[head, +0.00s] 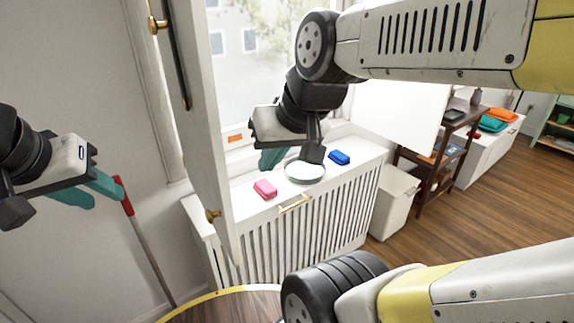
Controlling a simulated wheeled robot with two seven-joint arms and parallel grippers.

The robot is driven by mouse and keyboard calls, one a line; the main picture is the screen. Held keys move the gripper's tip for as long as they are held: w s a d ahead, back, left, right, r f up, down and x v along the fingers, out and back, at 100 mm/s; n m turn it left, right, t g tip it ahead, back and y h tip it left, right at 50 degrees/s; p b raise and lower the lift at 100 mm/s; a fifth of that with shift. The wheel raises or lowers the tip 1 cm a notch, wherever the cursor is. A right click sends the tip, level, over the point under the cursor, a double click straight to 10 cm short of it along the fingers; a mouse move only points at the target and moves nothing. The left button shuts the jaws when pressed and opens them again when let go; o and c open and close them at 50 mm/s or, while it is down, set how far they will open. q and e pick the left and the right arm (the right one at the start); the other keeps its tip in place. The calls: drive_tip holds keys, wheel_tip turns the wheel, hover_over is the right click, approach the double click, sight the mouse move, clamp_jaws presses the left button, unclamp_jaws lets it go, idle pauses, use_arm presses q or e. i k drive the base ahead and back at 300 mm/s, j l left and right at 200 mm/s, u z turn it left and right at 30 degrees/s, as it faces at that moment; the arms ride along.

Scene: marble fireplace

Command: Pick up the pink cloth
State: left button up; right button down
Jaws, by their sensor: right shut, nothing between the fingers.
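The pink cloth (265,189), a small folded block, lies on the white slatted radiator cover (238,197) near its front edge. My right gripper (268,163) is above the cover, behind the pink cloth in the picture. Its teal fingers are shut and empty, partly hidden by its own dark parts. Whether they touch the cover I cannot tell. My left gripper (106,195) is at the far left, away from the cloth. Its two teal fingers stand apart with nothing seen between them.
A white round dish (305,172) and a blue block (339,157) share the cover. An open white window panel (196,130) stands at its left. A red-topped pole (145,245) leans by my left fingers. A white bin (394,203) stands right of the cover, beside a brown shelf (421,160).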

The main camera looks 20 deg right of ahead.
sight(267, 190)
drive_tip(key=l+u, duration=0.95)
drive_tip(key=l, duration=0.2)
